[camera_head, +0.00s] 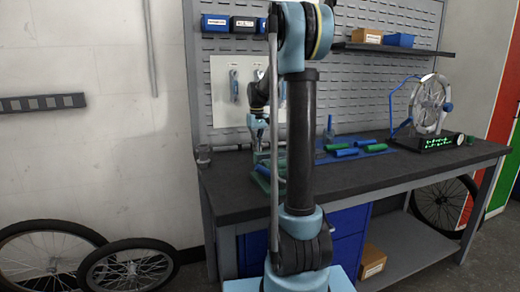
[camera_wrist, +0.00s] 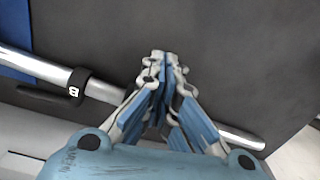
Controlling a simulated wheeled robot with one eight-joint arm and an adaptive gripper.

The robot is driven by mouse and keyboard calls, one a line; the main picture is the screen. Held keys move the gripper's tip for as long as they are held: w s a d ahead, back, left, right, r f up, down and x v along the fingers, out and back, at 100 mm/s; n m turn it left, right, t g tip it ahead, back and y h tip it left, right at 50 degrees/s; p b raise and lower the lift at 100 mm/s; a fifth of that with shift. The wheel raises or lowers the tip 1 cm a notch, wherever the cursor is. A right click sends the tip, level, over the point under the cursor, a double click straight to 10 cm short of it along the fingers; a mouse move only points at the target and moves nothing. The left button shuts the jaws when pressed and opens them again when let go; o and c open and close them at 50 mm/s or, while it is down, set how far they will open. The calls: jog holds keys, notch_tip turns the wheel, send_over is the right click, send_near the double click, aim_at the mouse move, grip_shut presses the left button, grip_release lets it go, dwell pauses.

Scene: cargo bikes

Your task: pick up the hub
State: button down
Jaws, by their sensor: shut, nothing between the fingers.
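My gripper (camera_wrist: 161,58) is shut and empty in the wrist view, its fingertips together over a dark grey surface. In the head view my gripper is partly hidden behind my arm, low over the left part of the workbench (camera_head: 345,180). I cannot pick out the hub with certainty. A small grey metal piece (camera_head: 203,154) stands at the bench's left end in the head view, left of my gripper and apart from it. It may be the hub, but it is too small to tell.
A silver tube (camera_wrist: 40,67) with a black collar crosses behind the fingers in the wrist view. Blue and green grips lie on a blue mat (camera_head: 376,147). A wheel in a truing stand (camera_head: 430,105) is at the right. A pegboard (camera_head: 340,85) rises behind.

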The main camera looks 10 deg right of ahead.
jog(key=shift+w, duration=0.15)
jog(key=shift+w+a, duration=0.2)
jog(key=shift+w, duration=0.35)
jog(key=shift+w+a, duration=0.2)
jog(key=shift+w, duration=0.3)
